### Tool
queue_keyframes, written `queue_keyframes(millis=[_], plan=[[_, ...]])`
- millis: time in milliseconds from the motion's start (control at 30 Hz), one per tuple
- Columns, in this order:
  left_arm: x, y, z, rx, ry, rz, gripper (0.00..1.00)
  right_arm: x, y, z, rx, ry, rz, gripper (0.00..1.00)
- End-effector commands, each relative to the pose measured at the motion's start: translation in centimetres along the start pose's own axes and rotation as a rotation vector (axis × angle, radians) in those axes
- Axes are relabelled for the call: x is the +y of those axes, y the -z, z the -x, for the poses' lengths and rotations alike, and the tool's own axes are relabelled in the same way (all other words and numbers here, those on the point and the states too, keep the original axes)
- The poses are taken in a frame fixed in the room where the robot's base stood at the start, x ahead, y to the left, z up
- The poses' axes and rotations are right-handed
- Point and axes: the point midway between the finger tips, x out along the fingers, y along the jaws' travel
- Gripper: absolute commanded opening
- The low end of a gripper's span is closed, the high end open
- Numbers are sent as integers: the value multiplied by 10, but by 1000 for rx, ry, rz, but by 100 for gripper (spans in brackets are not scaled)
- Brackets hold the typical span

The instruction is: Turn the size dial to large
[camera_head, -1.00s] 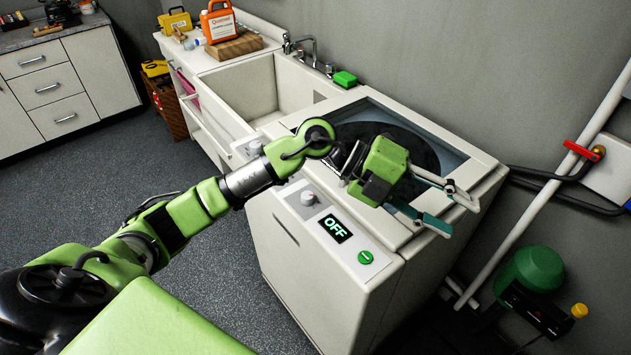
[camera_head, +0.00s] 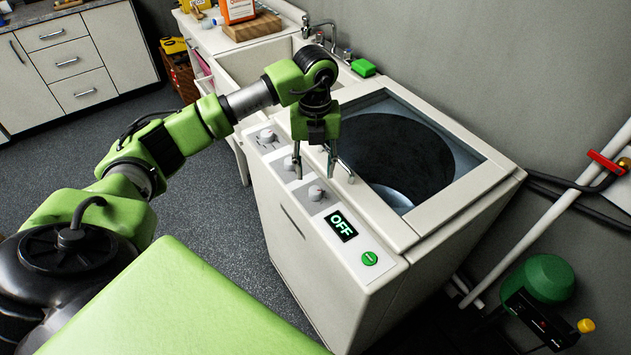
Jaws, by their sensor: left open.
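A white top-loading washing machine (camera_head: 290,235) has a slanted control panel along its front edge. The panel carries three dials: a far-left dial (camera_head: 266,136), a middle dial (camera_head: 289,163) and a right dial (camera_head: 315,193) with a small red mark. Their labels are too small to read, so I cannot tell which is the size dial. My left gripper (camera_head: 316,176) is open and points down over the panel, close to the middle and right dials. I cannot tell whether a finger touches either one. My right gripper is not in view.
A display reading OFF (camera_head: 342,226) and a green button (camera_head: 369,258) sit right of the dials. The machine's dark round window (camera_head: 395,155) lies behind. Pipes (camera_head: 570,205) run along the right wall.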

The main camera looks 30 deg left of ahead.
Motion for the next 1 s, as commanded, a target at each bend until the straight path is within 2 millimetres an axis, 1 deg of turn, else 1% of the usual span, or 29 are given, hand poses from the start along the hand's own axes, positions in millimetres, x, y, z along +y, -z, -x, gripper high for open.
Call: queue_keyframes(millis=[33, 200, 333, 500, 767, 800, 867, 900, 933, 1000], plan=[[1, 2, -9, 5, -3, -1, 41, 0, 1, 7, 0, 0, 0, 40], [0, 2, -41, 4, -1, -1, 41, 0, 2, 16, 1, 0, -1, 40], [0, 1, -57, 3, 0, -1, 41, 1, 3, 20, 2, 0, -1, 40], [-1, 1, -67, 1, 2, -2, 41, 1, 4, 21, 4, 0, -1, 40], [-1, 1, -68, 1, 2, -2, 41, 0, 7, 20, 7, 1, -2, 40], [-1, 1, -68, 1, 2, -2, 30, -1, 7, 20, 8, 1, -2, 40], [-1, 1, -68, 1, 2, -2, 15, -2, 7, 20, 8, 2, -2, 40], [-1, 1, -68, 1, 2, -2, 4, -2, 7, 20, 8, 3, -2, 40], [-1, 1, -68, 0, 2, -2, 2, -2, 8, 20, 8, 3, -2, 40], [-1, 1, -68, 0, 2, -2, 2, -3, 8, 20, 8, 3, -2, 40]])
